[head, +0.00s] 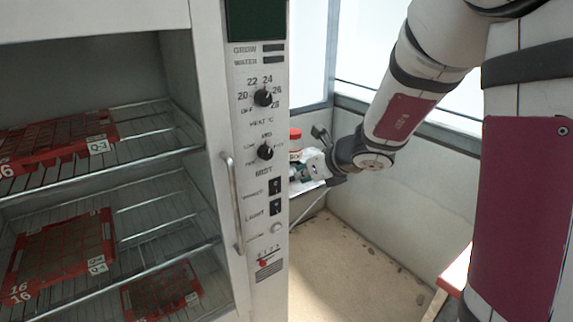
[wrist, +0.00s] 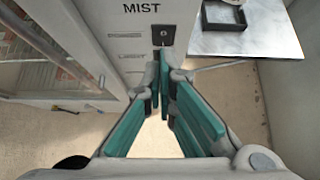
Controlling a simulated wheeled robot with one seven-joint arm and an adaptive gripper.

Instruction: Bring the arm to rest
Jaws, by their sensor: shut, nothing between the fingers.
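My gripper (head: 300,172) is at the end of my arm (head: 395,120), which reaches in from the upper right to just right of the cabinet's control panel (head: 252,130). Part of the gripper is hard to make out in the head view. In the wrist view my gripper (wrist: 162,70) has its teal-padded fingers together at the tips, with nothing between them. The tips appear just below a dark switch plate (wrist: 161,36) on the panel. I cannot tell whether they touch the panel.
The cabinet's wire shelves hold red-edged trays (head: 60,245). A vertical door handle (head: 233,205) stands out beside the panel. Knobs (head: 263,98) and switches (head: 275,187) line the panel. A metal table (wrist: 262,30) carries a dark square frame (wrist: 222,18). The floor (head: 345,260) below is clear.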

